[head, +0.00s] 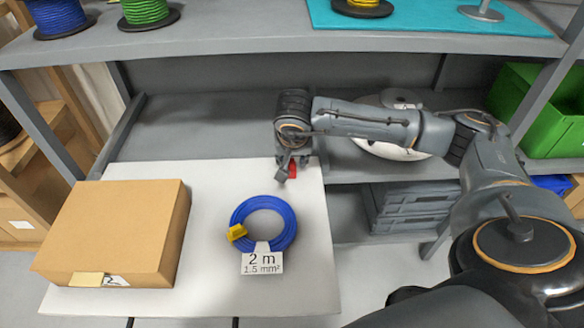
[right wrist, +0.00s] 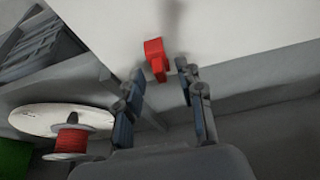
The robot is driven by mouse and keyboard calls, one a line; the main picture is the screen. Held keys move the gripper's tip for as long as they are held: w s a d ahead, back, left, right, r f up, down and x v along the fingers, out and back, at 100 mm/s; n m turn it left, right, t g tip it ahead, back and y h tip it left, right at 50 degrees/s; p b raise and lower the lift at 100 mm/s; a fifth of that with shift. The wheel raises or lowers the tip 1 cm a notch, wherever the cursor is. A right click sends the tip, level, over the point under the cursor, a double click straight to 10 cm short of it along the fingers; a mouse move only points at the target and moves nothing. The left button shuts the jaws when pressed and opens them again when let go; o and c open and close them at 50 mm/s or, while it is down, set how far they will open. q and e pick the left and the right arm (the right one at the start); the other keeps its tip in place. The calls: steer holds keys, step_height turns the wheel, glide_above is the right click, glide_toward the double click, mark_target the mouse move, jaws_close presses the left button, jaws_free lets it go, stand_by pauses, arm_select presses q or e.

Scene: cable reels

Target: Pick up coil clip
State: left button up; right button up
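A red clip (right wrist: 155,58) lies near the edge of the white tabletop (right wrist: 220,30). It also shows in the head view (head: 293,169), partly hidden by my right gripper (head: 286,172). In the right wrist view my right gripper (right wrist: 160,70) is open, with the clip between and just beyond its fingertips. I see no grip on it. A coil of blue cable (head: 285,233) lies on the table, with a yellow clip (head: 237,232) on its left side and a "2 m 1.5 mm²" label (head: 262,261) at its front. My left gripper is not in view.
A closed cardboard box (head: 115,228) fills the table's left side. Behind is a grey shelf (head: 240,45) with a blue reel (head: 58,15) and a green reel (head: 146,10). A green bin (head: 555,115) and grey crates (head: 405,205) are at right. A white-flanged reel (right wrist: 50,118) stands beyond the table.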

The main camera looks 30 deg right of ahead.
steer(key=shift+w+f, duration=0.1)
steer(key=shift+f, duration=0.15)
jaws_close()
steer(key=shift+r, duration=0.1)
